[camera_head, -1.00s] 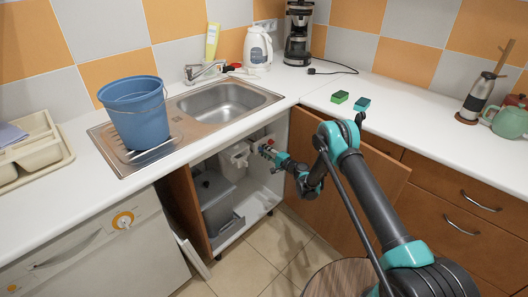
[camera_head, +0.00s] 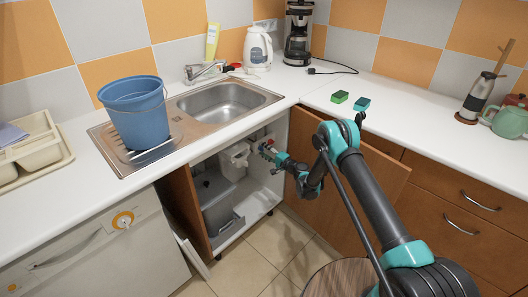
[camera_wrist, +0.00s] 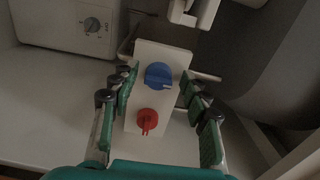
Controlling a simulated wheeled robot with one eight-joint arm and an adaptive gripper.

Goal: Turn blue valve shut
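The blue valve (camera_wrist: 158,72) is a round knob with a light pointer mark, on a white plate (camera_wrist: 178,58) in the wrist view. A red valve (camera_wrist: 148,121) sits on the same plate, nearer to my palm. My gripper (camera_wrist: 159,84) is open, with its green-padded fingers on either side of the blue valve. Gaps show between the fingers and the knob, so I see no grip on it. In the head view my gripper (camera_head: 270,152) reaches into the open cabinet under the sink, and the blue valve is too small there to make out clearly.
A white box with a dial marked OFF (camera_wrist: 92,25) is at the wrist view's upper left. A grey bin (camera_head: 216,205) stands in the cabinet, left of my gripper. The open cabinet door (camera_head: 330,215) is beside my arm. A blue bucket (camera_head: 138,115) stands by the sink.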

